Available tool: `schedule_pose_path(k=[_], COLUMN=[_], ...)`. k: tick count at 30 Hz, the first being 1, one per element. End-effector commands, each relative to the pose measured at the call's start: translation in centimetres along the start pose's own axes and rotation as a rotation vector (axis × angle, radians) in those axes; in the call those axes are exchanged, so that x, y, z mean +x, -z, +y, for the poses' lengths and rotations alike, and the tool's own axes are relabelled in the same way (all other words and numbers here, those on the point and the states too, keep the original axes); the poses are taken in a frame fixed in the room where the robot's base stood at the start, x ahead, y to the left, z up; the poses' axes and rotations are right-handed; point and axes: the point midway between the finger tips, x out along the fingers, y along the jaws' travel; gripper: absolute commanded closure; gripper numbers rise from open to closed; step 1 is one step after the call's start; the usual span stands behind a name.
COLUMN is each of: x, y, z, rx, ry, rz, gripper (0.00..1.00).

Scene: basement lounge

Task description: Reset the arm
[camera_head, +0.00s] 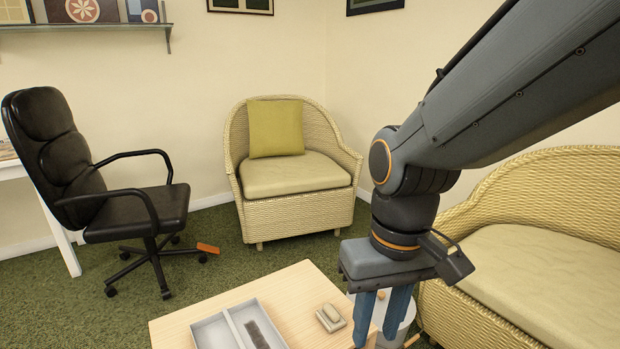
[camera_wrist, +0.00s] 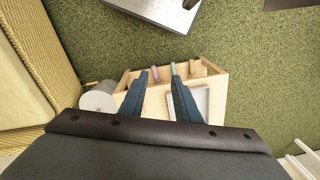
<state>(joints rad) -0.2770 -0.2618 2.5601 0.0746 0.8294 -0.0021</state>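My arm reaches in from the upper right in the head view and bends down at the wrist. My gripper (camera_head: 381,335) points down over the right part of a light wooden table (camera_head: 290,290). Its two blue fingers are apart, and the wrist view also shows the gripper (camera_wrist: 157,100) open with a clear gap. I see nothing held between the fingers. The fingertips' exact height above the table cannot be told.
A grey divided tray (camera_head: 228,317) holding a dark item and a small dish with a tan block (camera_head: 331,317) are on the table. A white round bin (camera_wrist: 98,97) stands beside it. Wicker seats (camera_head: 290,185) and a black office chair (camera_head: 105,190) stand around; carpet lies between.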

Motion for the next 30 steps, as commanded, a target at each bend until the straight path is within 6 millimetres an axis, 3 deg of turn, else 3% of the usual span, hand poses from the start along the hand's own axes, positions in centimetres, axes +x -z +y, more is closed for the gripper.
schedule_pose_path(k=[7,17,30], x=[0.0,-2.1,-6.9], y=[0.0,-0.1,-1.0], z=[0.0,1.4,5.1], rx=[0.000,0.047,0.162], ry=[0.000,-0.012,-0.038], rz=[0.000,-0.001,-0.007], gripper=[0.71,0.71,0.71])
